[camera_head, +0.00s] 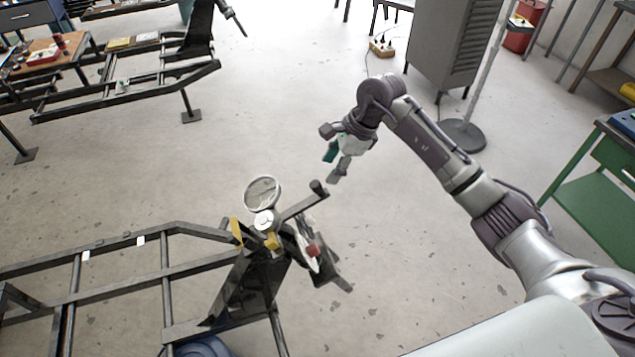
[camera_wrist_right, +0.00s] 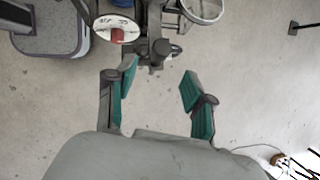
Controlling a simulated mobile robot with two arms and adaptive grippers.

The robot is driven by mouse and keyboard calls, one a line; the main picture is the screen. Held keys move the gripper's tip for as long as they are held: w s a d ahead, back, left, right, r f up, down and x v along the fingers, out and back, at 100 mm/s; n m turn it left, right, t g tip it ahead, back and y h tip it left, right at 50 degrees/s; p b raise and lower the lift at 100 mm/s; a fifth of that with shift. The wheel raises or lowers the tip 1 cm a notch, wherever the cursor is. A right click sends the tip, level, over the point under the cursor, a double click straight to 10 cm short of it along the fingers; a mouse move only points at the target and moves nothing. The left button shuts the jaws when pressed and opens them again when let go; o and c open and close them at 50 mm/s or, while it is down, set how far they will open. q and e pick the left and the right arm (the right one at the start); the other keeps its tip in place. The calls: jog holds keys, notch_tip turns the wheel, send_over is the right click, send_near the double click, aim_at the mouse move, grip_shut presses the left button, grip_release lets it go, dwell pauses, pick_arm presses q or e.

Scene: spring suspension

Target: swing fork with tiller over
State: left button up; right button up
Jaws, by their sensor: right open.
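The fork (camera_head: 325,268) is mounted at the front end of a dark metal frame (camera_head: 200,262). Its tiller (camera_head: 302,206) is a dark bar angling up and right to a black knob-like end. My right gripper (camera_head: 334,166) is open and empty, just above and right of the tiller's end, apart from it. In the right wrist view my gripper (camera_wrist_right: 158,82) shows two teal-padded fingers spread wide, and the tiller end (camera_wrist_right: 158,52) lies beyond them, roughly centred between them. My left gripper is not in view.
A round glass-faced part (camera_head: 262,194) and a yellow piece (camera_head: 237,232) sit beside the tiller. A second frame (camera_head: 125,95) stands at the back left. A grey cabinet (camera_head: 447,45) and a green bench (camera_head: 592,185) stand right. The floor between is mostly clear.

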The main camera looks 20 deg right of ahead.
aim_at(317, 196)
jog(key=p+x, duration=0.2)
jog(key=x, duration=0.6)
jog(key=shift+w+a+f, duration=0.1)
jog(key=shift+a+f, duration=0.05)
jog(key=shift+f, duration=0.2)
grip_shut()
